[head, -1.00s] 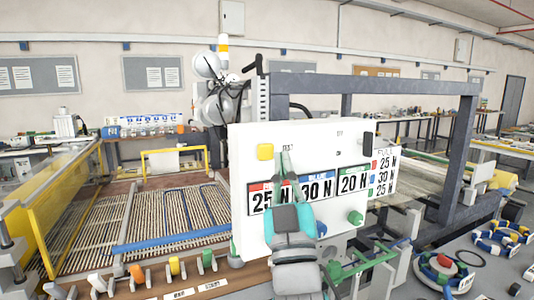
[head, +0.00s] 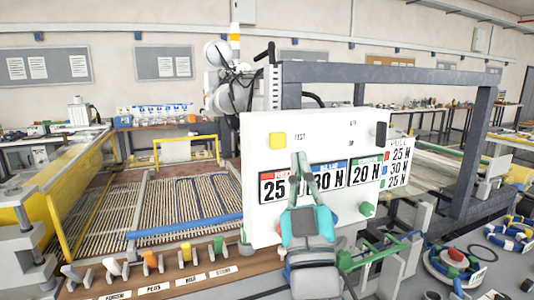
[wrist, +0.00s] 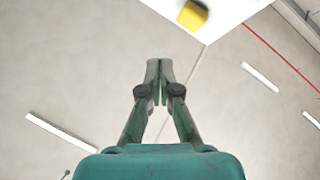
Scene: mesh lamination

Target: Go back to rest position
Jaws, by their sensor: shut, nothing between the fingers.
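My gripper (head: 301,160) is in front of the white control panel (head: 262,220) in the head view, pointing upward. Its fingers are together with nothing between them. In the wrist view my gripper (wrist: 159,66) also shows shut and empty, with ceiling and wall behind it. The fingers overlap the panel's displays, covering part of the red 25 and blue 30 N readouts. The yellow button (head: 277,140) is to the upper left of the fingertips, apart from them; it also shows at the top of the wrist view (wrist: 193,15).
A green knob (head: 367,209) and a black switch (head: 381,133) are on the panel's right side. A grey frame (head: 390,72) stands behind the panel. A shelf of coloured levers (head: 150,259) is at the lower left. Coloured rings (head: 455,262) lie at the lower right.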

